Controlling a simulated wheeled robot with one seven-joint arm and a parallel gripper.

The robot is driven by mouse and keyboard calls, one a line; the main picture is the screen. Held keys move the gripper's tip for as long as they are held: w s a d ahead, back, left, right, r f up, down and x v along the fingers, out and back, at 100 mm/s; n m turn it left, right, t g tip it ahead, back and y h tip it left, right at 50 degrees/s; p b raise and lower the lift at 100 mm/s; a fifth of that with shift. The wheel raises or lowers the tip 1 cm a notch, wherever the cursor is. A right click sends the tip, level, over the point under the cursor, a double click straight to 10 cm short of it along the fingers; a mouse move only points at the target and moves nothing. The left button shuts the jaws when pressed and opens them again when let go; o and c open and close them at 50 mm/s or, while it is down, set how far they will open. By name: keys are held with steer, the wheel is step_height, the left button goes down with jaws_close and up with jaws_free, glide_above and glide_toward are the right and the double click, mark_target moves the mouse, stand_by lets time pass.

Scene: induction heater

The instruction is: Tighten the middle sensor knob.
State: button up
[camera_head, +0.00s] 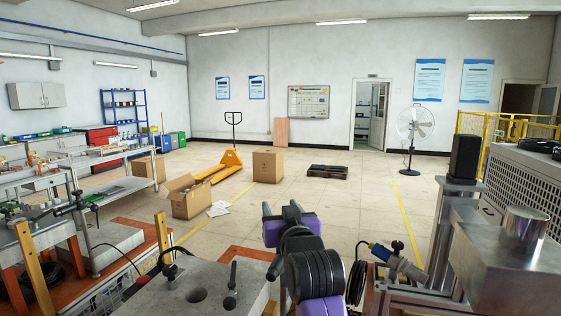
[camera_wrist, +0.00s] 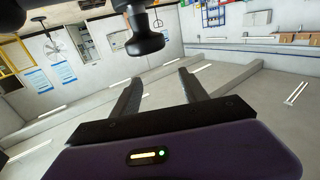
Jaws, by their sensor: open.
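In the wrist view a dark knob (camera_wrist: 145,41) with a wide rounded end and a narrower stem shows at the top of the picture. It lies beyond the fingertips of my gripper (camera_wrist: 158,76), apart from them. The two dark fingers stand apart with nothing between them. In the head view several black knobs show. One (camera_head: 397,246) is on the sensor with the blue and yellow plug at the right. Another black handle (camera_head: 231,287) stands on the grey block left of my arm. I cannot tell which of them the wrist view shows.
The grey block (camera_head: 190,281) has a round hole in its top. A metal press with a steel cylinder (camera_head: 523,231) stands close at the right. Boxes (camera_head: 267,165), a yellow pallet jack (camera_head: 222,168) and a fan (camera_head: 414,130) stand farther back. The floor between is mostly clear.

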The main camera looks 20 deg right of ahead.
step_height(320, 180, up, 14)
steer(key=b, duration=0.1)
steer(key=shift+r, duration=0.25)
step_height(320, 180, down, 16)
steer(key=w+r+n+g+y+b, duration=0.1)
steer(key=w+n+g+y+b, duration=0.1)
steer(key=n+g+y+b, duration=0.5)
steer(key=s+d+f+n+g+y+b, duration=0.2)
steer(key=s+d+f+n+y, duration=0.35)
steer(key=y, duration=0.55)
steer(key=w+a+p, duration=0.1)
steer(key=w+a, duration=0.1)
steer(key=a, duration=0.6)
steer(key=shift+a+r+n, duration=0.2)
steer(key=shift+r+n, duration=0.05)
steer(key=shift+n, duration=0.2)
